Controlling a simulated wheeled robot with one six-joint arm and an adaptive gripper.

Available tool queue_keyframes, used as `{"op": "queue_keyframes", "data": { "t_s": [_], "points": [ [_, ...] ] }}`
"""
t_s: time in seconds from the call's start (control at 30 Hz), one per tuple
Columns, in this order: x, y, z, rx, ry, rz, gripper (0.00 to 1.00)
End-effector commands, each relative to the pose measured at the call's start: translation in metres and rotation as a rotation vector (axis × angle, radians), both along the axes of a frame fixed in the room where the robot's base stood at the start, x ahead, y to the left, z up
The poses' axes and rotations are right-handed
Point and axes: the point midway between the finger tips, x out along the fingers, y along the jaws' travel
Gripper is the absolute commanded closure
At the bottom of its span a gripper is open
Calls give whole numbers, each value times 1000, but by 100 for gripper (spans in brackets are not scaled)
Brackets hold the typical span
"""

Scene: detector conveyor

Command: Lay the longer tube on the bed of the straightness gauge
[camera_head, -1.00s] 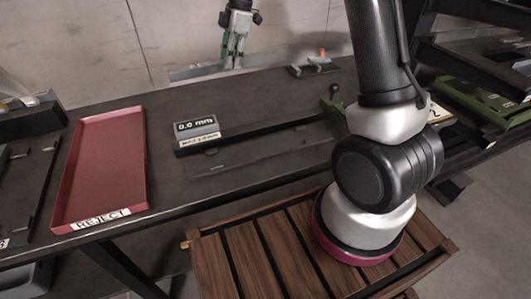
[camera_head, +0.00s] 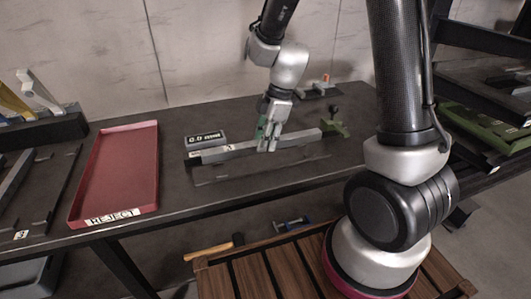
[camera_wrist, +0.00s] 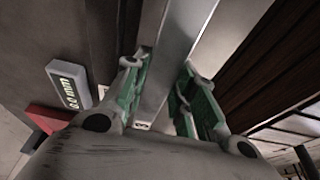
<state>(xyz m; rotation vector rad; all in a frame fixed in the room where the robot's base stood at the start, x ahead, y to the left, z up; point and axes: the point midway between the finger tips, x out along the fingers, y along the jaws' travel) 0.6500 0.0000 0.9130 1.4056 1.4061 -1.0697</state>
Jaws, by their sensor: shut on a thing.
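My gripper (camera_head: 268,132) is shut on a grey square tube (camera_head: 302,136). The tube lies lengthwise along the straightness gauge, level or nearly so, at or just above its bed; I cannot tell if it touches. The gauge has a small display (camera_head: 207,138) behind the tube's left end and a green piece (camera_head: 334,125) at its right end. In the wrist view the tube (camera_wrist: 178,45) runs between my gripper's green-padded fingers (camera_wrist: 165,75), and the display (camera_wrist: 68,84) stands to the left. The bed is largely hidden by the tube.
A red reject tray (camera_head: 115,175) lies left of the gauge, with a dark rack (camera_head: 62,190) beyond it. A small fixture (camera_head: 318,88) stands at the back of the table. A slatted wooden surface (camera_head: 275,270) is below the front edge. Dark shelving is at right.

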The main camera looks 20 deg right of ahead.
Motion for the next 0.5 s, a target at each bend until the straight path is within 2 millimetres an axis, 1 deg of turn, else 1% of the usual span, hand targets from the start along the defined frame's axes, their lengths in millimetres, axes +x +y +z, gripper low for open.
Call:
{"op": "queue_keyframes", "data": {
  "t_s": [0.3,0.4,0.5],
  "points": [
    [0,0,-40,0,1,-2,100],
    [0,0,-44,0,-1,0,100],
    [0,0,-44,0,-2,-1,100]
  ]
}}
